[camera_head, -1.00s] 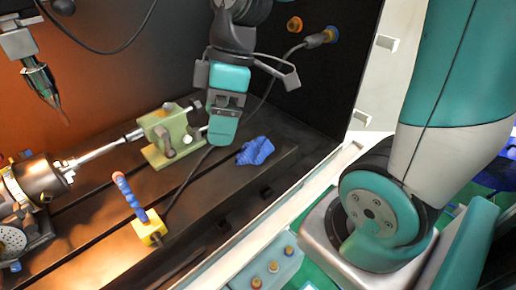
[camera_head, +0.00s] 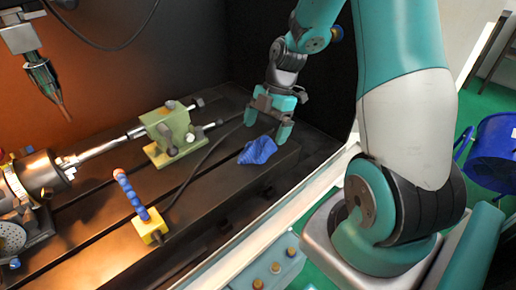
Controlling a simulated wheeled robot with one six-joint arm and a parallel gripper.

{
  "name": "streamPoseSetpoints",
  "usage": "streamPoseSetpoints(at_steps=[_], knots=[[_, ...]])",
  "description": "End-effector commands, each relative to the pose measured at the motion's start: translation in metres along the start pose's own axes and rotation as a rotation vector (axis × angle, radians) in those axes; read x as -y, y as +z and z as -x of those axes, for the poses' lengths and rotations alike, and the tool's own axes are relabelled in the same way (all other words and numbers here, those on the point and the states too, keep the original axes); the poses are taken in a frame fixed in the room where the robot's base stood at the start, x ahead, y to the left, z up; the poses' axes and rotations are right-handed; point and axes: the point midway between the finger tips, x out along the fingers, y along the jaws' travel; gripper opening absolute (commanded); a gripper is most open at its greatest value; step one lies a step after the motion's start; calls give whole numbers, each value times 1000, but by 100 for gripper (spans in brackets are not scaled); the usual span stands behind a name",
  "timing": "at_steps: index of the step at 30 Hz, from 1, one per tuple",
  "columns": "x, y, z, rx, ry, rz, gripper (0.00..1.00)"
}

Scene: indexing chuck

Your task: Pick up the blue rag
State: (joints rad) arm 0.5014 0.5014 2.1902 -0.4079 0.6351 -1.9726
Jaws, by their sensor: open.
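The blue rag (camera_head: 257,151) lies crumpled on the dark machine table near its right front corner. My gripper (camera_head: 268,125) is just behind and above the rag, pointing down, with its two teal fingers apart. One finger is behind the rag's left part and the other is by its right end. Nothing shows between the fingers. I cannot tell whether the right finger touches the rag.
A pale green tailstock (camera_head: 172,136) stands left of the rag, with a dark cable running between them. A yellow block with a blue segmented hose (camera_head: 138,202) stands nearer the front. A chuck (camera_head: 38,176) is at the far left. The table's front edge is clear.

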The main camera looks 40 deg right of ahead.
Motion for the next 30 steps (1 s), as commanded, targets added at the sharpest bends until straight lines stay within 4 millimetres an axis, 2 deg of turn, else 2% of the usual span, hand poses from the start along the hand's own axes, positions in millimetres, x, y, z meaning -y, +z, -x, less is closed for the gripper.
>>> streamPoseSetpoints(at_steps=[11,19,20,24,26,30], knots=[[-4,-4,-48,-1,-3,0,100],[-5,-3,-53,1,1,0,100],[-5,-3,-53,1,1,0,98],[-5,-3,-53,1,1,0,66],[-5,-3,-52,1,1,0,54],[-5,-3,-52,1,1,0,54]])
